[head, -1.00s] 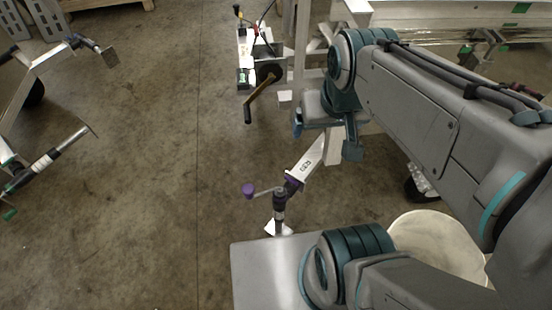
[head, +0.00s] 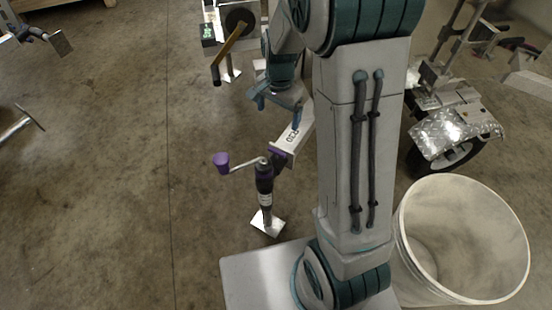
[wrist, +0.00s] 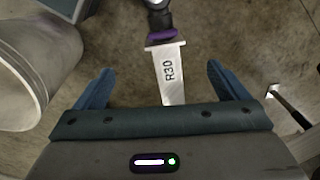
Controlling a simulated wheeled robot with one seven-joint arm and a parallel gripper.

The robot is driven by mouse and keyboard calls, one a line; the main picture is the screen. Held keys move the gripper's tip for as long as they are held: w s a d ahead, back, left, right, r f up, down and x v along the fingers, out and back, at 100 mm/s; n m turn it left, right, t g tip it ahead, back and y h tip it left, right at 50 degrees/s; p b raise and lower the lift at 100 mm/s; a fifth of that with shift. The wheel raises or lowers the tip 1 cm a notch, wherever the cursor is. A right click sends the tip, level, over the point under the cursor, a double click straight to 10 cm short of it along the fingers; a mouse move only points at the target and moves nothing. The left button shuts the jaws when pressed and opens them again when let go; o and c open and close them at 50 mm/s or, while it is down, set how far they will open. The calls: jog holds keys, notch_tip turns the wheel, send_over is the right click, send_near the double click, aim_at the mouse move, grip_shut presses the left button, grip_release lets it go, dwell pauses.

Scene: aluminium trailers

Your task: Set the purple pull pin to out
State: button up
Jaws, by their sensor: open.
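A jack (head: 264,185) with a purple-knobbed crank (head: 221,163) stands upright on a square foot on the floor. It joins a pale beam (head: 296,132) marked R30. A purple part (head: 278,153) sits where the beam meets the jack; it also shows as a purple band at the beam's end in the wrist view (wrist: 161,35). I cannot tell the pull pin's shape or whether it is in or out. My gripper (head: 277,101) is open above the beam, empty. In the wrist view the beam lies between its blue fingers (wrist: 159,76), below them, with the purple part beyond the fingertips.
A white bucket (head: 407,235) stands right of my arm; its rim also shows in the wrist view (wrist: 42,42). A wheel with a diamond-plate fender (head: 455,130) is behind it. Another unit with a brown-handled crank (head: 232,52) stands further back.

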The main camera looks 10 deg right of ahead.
jog(key=m+b, duration=0.1)
jog(key=b, duration=0.1)
send_over(277, 151)
notch_tip(277, 151, down, 7)
notch_tip(277, 151, down, 13)
jog(key=b, duration=0.3)
jog(key=shift+f+b, duration=0.15)
jog(key=shift+b, duration=0.2)
jog(key=shift+c, duration=0.3)
jog(key=c, duration=1.3)
notch_tip(277, 151, up, 4)
jog(key=p, duration=0.3)
jog(key=shift+w, duration=0.1)
jog(key=o, duration=1.4)
jog(key=shift+c, duration=0.2)
